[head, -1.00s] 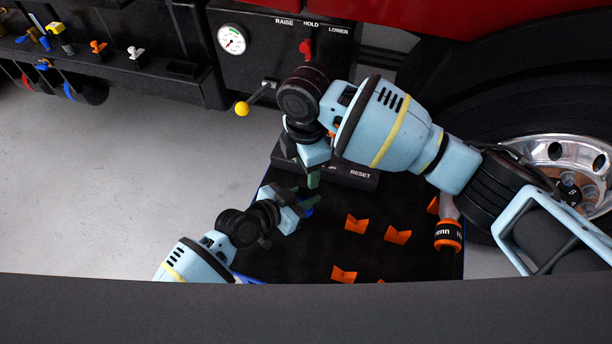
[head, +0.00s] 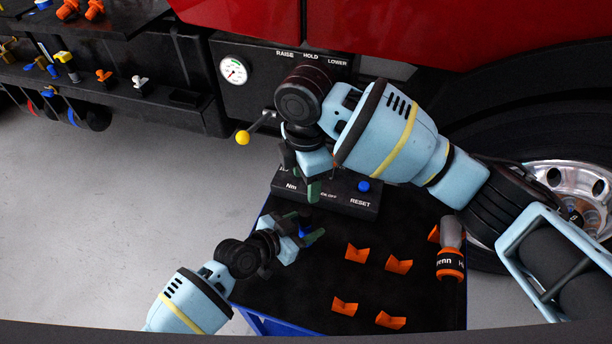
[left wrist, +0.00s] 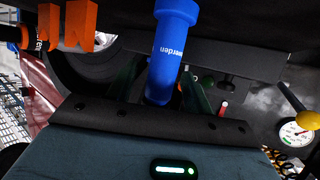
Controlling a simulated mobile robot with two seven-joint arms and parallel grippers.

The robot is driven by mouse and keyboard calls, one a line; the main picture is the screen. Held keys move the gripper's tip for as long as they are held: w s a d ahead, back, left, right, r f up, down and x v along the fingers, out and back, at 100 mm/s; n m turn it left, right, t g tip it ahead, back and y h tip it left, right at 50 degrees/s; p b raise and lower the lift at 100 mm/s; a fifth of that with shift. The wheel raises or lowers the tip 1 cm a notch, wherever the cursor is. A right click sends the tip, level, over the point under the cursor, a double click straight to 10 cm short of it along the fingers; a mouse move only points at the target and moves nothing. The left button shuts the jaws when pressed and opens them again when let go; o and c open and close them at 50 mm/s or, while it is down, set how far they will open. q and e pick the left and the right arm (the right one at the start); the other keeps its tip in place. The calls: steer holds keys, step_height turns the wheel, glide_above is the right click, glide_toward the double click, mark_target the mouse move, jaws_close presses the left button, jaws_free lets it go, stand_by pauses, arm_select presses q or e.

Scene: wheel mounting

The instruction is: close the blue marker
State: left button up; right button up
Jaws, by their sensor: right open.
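The blue marker (left wrist: 168,60) is large in the left wrist view, with white lettering on its side. One end lies between the dark green fingers of my left gripper (left wrist: 162,85), which look closed around it. In the head view only a small blue part of the marker (head: 303,231) shows between the fingers of my left gripper (head: 307,228). My right gripper (head: 301,177) hangs just above it in the picture, fingers apart, with nothing visible between them. I cannot make out a separate cap, or whether the marker touches the mat.
A black-topped blue cart (head: 410,310) carries several orange holders (head: 357,252) and an orange-and-black tool (head: 450,262). A control box (head: 345,203) with a blue button stands at its back. A yellow-knobbed lever (head: 243,138) is left of my right gripper. Floor is clear at left.

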arm_select(q)
steer(key=shift+a, duration=0.1)
steer(key=v, duration=0.7)
steer(key=shift+s+a+r, duration=0.15)
steer(key=shift+s+r, duration=0.05)
steer(key=shift+s, duration=0.1)
stand_by(0.5)
